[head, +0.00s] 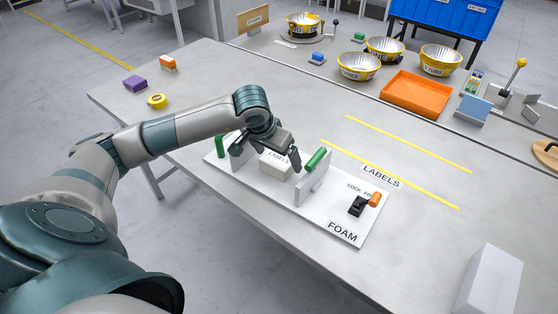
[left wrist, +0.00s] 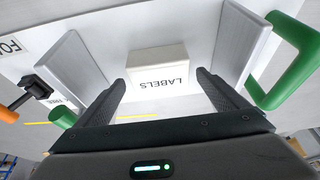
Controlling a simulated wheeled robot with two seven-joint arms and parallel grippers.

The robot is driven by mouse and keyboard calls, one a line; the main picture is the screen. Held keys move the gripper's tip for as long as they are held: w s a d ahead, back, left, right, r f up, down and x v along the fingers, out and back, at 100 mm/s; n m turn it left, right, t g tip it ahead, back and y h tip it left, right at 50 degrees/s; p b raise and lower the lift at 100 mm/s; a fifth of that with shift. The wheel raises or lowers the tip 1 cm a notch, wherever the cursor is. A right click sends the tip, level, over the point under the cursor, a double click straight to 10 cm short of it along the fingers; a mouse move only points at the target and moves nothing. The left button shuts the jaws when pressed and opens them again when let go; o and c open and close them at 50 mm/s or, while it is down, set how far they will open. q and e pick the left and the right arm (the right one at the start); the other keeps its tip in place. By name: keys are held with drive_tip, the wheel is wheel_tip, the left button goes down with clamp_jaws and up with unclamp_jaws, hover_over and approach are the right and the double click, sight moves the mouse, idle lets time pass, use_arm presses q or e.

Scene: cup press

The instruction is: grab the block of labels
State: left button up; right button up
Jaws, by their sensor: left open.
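The block of labels (head: 276,169) is a pale box marked LABELS. It sits on the white FOAM board (head: 338,215) between two upright plates. My left gripper (head: 268,151) is above the block, open and empty. In the left wrist view the block (left wrist: 157,60) shows ahead of the gripper (left wrist: 160,80), roughly centred between the spread dark fingers. No contact with the block can be made out. My right gripper is not in view.
The right plate (head: 312,190) has a green handle (head: 316,160); another green handle (head: 220,147) stands at left. A black lever with an orange knob (head: 374,199) is on the board. A white box (head: 490,280) stands at front right.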

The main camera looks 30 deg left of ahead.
use_arm(q)
drive_tip(key=shift+x, duration=1.2)
drive_tip(key=c, duration=1.3)
